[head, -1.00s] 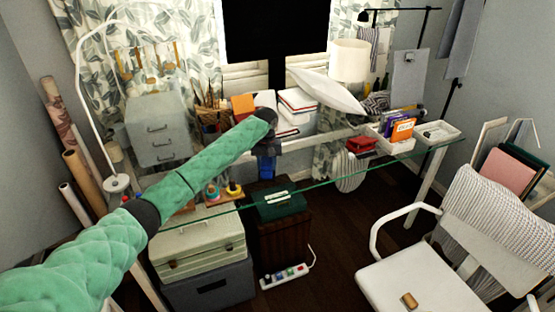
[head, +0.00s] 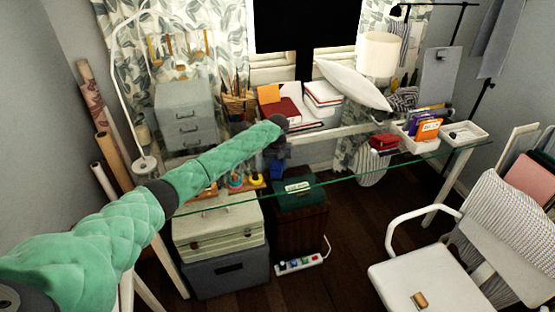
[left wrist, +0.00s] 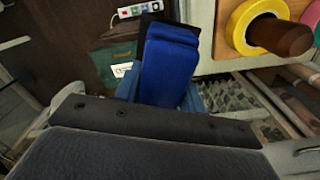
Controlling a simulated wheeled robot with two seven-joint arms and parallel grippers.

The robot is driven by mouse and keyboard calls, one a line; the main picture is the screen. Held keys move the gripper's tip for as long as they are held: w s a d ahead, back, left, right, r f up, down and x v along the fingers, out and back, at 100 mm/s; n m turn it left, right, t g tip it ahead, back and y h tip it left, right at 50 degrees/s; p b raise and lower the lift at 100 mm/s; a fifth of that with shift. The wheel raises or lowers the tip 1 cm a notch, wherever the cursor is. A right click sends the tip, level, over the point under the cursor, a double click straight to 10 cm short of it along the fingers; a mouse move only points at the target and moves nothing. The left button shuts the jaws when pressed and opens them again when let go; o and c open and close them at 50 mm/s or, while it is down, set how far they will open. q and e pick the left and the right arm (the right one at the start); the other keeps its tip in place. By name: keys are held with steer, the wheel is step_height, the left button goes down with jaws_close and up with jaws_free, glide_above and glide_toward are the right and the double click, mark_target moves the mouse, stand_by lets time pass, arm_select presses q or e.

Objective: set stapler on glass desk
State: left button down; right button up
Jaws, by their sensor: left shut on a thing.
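The glass desk (head: 340,177) spans the middle of the head view; its clear top shows mainly by its greenish front edge. My left gripper (head: 278,150) reaches from the left over the desk and is shut on a blue thing, which I take to be the stapler (head: 277,167). In the left wrist view the stapler (left wrist: 170,70) stands out bright blue beyond the dark gripper body. The fingers are mostly hidden. I cannot tell whether the stapler touches the glass. My right gripper is not in view.
Tape rolls (left wrist: 255,20) stand left of the gripper on the desk. Grey drawers (head: 187,115), books (head: 283,103), a lamp (head: 379,55) and white trays (head: 465,133) line the back and right. A white chair (head: 425,280) stands front right. Glass right of centre looks clear.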

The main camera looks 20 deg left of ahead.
arm_select(q)
steer(key=shift+f, duration=0.1)
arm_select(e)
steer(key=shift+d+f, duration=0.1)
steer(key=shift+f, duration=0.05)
arm_select(q)
steer(key=c, duration=1.2)
jaws_free()
steer(key=shift+f, duration=0.2)
steer(key=shift+c, duration=0.2)
steer(key=o, duration=0.4)
steer(key=shift+s+r, duration=0.1)
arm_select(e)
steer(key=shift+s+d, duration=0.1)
arm_select(q)
steer(key=shift+r, duration=0.25)
step_height(320, 180, up, 10)
steer(key=b, duration=0.3)
steer(key=shift+r, duration=0.8)
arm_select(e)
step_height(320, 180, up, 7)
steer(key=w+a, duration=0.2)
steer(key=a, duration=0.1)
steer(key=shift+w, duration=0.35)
